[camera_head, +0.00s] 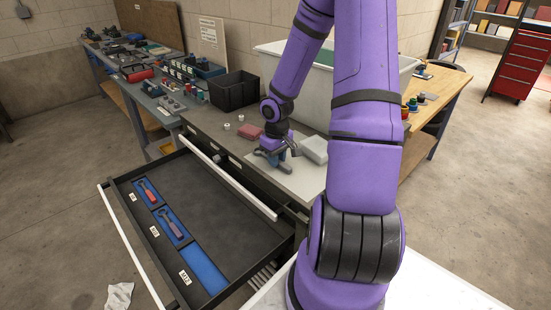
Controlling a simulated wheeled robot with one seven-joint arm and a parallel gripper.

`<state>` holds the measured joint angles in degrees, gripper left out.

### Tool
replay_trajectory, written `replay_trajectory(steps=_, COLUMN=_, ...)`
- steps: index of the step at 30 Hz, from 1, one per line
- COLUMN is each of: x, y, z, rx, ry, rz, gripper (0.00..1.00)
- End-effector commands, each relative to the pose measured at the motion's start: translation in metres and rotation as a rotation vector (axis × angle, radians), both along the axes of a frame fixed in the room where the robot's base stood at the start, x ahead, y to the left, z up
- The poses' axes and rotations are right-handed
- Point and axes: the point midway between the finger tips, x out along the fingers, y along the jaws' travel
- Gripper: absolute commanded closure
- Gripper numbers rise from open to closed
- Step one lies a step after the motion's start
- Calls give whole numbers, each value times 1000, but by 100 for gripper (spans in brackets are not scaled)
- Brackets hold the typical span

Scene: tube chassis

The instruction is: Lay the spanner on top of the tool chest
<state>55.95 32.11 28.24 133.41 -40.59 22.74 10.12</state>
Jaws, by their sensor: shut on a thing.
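The tool chest has a dark top (212,122) with a pale flat area at its right end. My gripper (277,158) is low over that pale area, pointing down and shut on the spanner (293,148), of which only a small grey part shows beside the fingers. The rest of the spanner is hidden by my gripper, and I cannot tell whether it touches the top. The chest's drawer (240,215) is pulled open toward the lower left. In it are a red-handled tool (149,190), a second tool (171,225) and an empty blue recess (205,268).
A red block (250,132), small white pieces (239,118) and a white box (314,149) sit on the chest top near my gripper. A black bin (234,90) and a large pale tub (272,58) stand behind. A crumpled white cloth (119,296) lies on the floor.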

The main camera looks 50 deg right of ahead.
Motion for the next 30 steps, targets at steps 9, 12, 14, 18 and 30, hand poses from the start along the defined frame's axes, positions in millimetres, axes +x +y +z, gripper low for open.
replay_trajectory(steps=9, x=0, y=0, z=-1, rx=0, ry=0, rz=0, gripper=54)
replay_trajectory(steps=12, x=0, y=0, z=0, rx=0, ry=0, rz=0, gripper=54)
replay_trajectory(steps=14, x=0, y=0, z=1, rx=0, ry=0, rz=0, gripper=54)
replay_trajectory(steps=18, x=0, y=-1, z=13, rx=-3, ry=-2, rz=-2, gripper=54)
replay_trajectory(steps=30, x=0, y=-1, z=87, rx=-5, ry=-3, rz=-3, gripper=54)
